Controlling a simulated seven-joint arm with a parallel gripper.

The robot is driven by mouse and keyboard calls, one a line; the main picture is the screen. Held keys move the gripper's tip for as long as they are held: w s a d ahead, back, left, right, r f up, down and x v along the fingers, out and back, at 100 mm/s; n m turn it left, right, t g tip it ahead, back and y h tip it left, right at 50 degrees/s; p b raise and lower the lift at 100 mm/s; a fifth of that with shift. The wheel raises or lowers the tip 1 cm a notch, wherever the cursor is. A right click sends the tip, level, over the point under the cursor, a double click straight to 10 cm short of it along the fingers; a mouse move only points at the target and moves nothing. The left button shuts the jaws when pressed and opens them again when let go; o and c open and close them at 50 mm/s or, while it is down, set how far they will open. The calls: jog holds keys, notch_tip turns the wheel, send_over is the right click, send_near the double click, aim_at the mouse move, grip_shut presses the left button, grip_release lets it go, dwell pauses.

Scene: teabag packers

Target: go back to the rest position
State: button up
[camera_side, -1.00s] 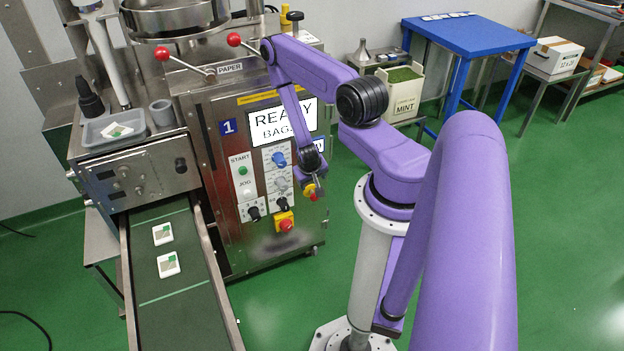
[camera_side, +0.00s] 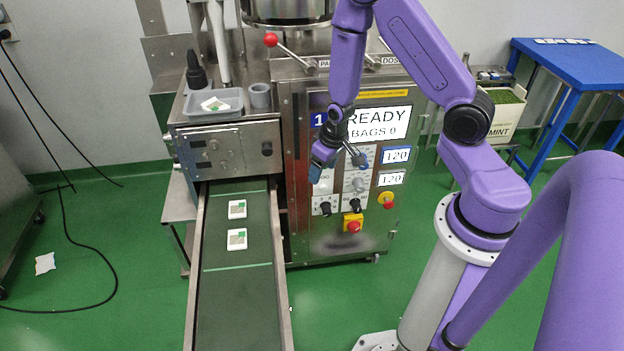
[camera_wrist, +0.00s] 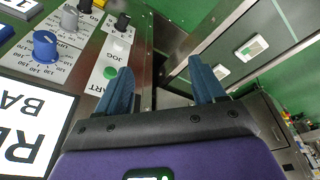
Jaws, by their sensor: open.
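My gripper (camera_side: 334,160) is in front of the teabag machine's control panel (camera_side: 338,220) in the side view, at the end of my purple arm. In the wrist view its two blue-grey fingers (camera_wrist: 164,90) are apart with nothing between them. Beyond them show the green start button (camera_wrist: 110,73), the white jog button (camera_wrist: 119,45) and a blue knob (camera_wrist: 46,45). The machine's screen (camera_side: 375,122) reads READY, BAGS 0. My gripper partly hides the start and jog area in the side view. I cannot tell whether it touches the panel.
Two white-and-green teabag packets (camera_side: 237,209) lie on the dark conveyor (camera_side: 235,290). A grey tray (camera_side: 196,113) with another packet sits on the machine's left part. A blue table (camera_side: 562,62) stands at the back right.

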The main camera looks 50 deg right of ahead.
jog(key=s+a+r+n+g+y, duration=0.1)
jog(key=s+a+r+n+y, duration=0.1)
jog(key=s+a+r+n, duration=0.65)
jog(key=s+a+r+n+g+h, duration=0.1)
jog(key=s+a+r+n, duration=0.3)
jog(key=s+r, duration=0.9)
jog(key=shift+s+a+r, duration=0.15)
jog(key=shift+s, duration=0.7)
